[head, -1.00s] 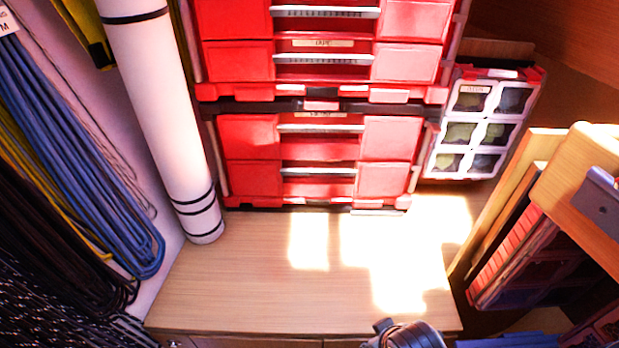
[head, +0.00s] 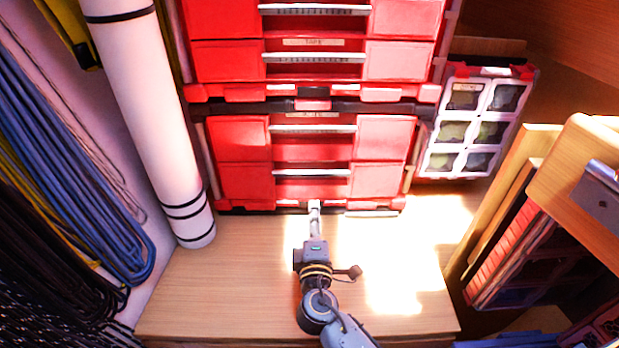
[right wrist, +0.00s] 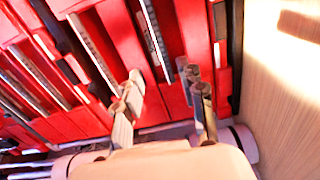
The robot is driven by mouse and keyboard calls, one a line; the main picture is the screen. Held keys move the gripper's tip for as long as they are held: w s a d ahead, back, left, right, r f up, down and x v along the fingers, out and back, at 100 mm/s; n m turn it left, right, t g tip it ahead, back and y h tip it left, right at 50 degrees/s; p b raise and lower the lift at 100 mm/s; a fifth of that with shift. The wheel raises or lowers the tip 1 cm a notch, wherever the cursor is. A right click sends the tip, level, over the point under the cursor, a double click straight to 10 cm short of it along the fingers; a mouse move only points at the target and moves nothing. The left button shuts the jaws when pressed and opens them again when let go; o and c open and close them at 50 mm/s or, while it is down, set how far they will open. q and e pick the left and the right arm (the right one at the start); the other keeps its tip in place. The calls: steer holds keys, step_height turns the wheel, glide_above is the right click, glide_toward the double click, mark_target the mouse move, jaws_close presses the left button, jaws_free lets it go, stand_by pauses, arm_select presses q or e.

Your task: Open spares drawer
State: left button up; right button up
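Two stacked red drawer units stand at the back of the wooden top in the head view. The lower unit (head: 240,150) has two drawers with metal bar handles; its bottom handle (head: 312,173) also shows in the right wrist view (right wrist: 155,38). All these drawers look shut. I cannot read the word spares on any of them; the lower unit's label (head: 312,115) is too small to read. My right gripper (head: 314,206) is in front of the lower unit, just below the bottom handle. In the right wrist view its fingers (right wrist: 163,92) are apart, with nothing held. My left gripper is not in view.
The upper red unit (head: 225,62) bears a label that seems to read TAPE. A white roll (head: 150,110) leans at left beside hanging blue rope (head: 75,180). A clear-lidded organiser case (head: 475,125) and wooden boards (head: 510,190) stand at right. The wooden top (head: 220,290) is otherwise clear.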

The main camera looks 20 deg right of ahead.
mark_target(312, 175)
steer(key=b+x, duration=0.1)
steer(key=x, duration=1.3)
steer(key=shift+a+r, duration=0.1)
steer(key=shift+a, duration=0.05)
jaws_close()
